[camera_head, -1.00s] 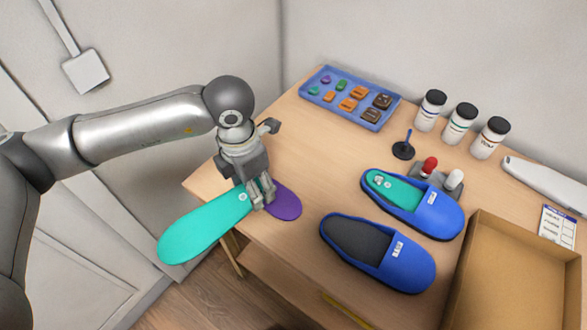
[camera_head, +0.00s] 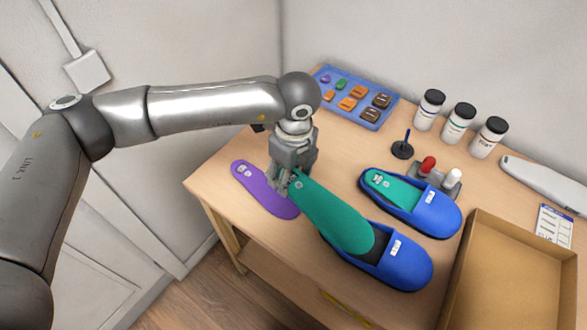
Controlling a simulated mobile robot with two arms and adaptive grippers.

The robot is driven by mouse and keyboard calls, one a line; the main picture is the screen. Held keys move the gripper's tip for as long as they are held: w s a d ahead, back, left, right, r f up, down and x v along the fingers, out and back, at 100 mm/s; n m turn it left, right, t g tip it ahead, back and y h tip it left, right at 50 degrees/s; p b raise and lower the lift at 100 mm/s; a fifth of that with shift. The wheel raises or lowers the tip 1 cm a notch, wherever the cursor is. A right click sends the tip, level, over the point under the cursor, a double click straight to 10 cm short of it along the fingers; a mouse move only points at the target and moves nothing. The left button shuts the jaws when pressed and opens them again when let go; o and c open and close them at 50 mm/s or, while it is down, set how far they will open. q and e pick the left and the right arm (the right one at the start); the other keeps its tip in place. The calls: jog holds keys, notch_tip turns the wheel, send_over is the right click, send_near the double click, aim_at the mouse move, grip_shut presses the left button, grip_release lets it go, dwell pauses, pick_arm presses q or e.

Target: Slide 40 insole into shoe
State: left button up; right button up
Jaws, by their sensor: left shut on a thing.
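My left gripper (camera_head: 284,184) is shut on the heel end of a green insole (camera_head: 332,216). The insole slants down to the right, and its wide front end is over the opening of the nearer blue shoe (camera_head: 400,268). It hides much of that shoe's dark inside; I cannot tell whether it touches the shoe. The farther blue shoe (camera_head: 436,209) has a green insole (camera_head: 384,184) lying inside it. A purple insole (camera_head: 258,192) lies on the table to the left of my gripper. My right gripper is not in view.
A blue tray (camera_head: 326,92) with several small pieces is at the back of the table (camera_head: 222,168). Several lidded jars (camera_head: 459,124), a black stand (camera_head: 402,150) and a red-and-white knobbed holder (camera_head: 433,178) stand behind the shoes. An open cardboard box (camera_head: 480,222) is at the right.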

pick_arm(q)
jog(key=shift+w+d+n, duration=0.2)
jog(key=shift+d+n, duration=0.15)
jog(key=shift+n, duration=0.65)
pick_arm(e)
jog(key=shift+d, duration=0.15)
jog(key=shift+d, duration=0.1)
